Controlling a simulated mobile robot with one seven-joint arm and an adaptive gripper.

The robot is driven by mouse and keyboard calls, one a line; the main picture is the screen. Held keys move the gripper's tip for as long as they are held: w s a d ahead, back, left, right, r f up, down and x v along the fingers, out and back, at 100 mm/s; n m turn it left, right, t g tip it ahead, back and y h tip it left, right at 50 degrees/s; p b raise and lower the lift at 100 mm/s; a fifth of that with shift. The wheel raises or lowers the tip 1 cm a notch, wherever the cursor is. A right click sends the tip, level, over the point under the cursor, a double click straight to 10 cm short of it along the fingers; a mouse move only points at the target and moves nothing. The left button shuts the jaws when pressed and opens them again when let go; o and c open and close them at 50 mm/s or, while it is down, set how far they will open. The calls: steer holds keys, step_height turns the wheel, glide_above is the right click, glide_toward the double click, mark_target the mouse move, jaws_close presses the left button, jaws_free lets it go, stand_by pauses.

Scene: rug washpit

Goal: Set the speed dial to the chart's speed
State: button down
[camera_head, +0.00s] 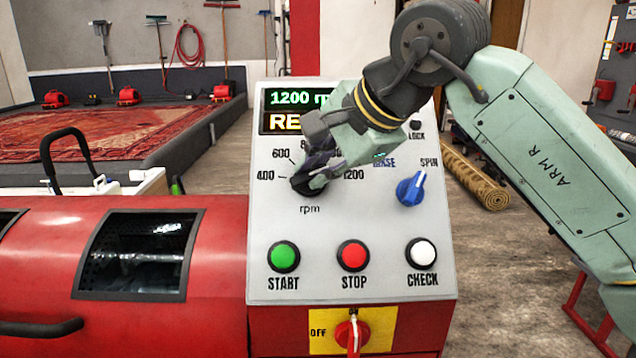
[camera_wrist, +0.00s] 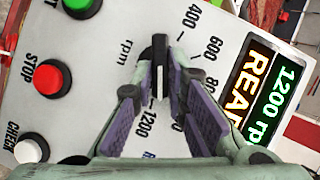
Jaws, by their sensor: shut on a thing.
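The speed dial (camera_head: 305,187) is a black knob on the grey control panel (camera_head: 350,227), with rpm marks from 400 round to 1200. My gripper (camera_head: 318,172) is shut on the dial and partly hides it in the head view. In the wrist view the dial (camera_wrist: 160,62) shows as a dark bar with a pale line between the purple finger pads. The green display (camera_head: 290,98) reads 1200 rpm; the line below begins "RE" and is partly hidden by my arm. No speed chart can be made out.
A blue selector knob (camera_head: 411,189) sits right of the dial. Green START (camera_head: 283,256), red STOP (camera_head: 353,255) and white CHECK (camera_head: 421,252) buttons are below. A red rotary switch (camera_head: 351,335) is at the bottom. A red machine drum (camera_head: 60,230) stands at left.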

steer(key=shift+s+f+m+t+b, duration=0.1)
steer(key=shift+f+m+t+b, duration=0.3)
steer(key=shift+m+b, duration=0.7)
steer(key=shift+y, duration=0.3)
steer(key=c, duration=1.6)
jaws_free()
steer(key=shift+a, duration=0.1)
steer(key=shift+r, duration=0.15)
steer(key=v, duration=1.2)
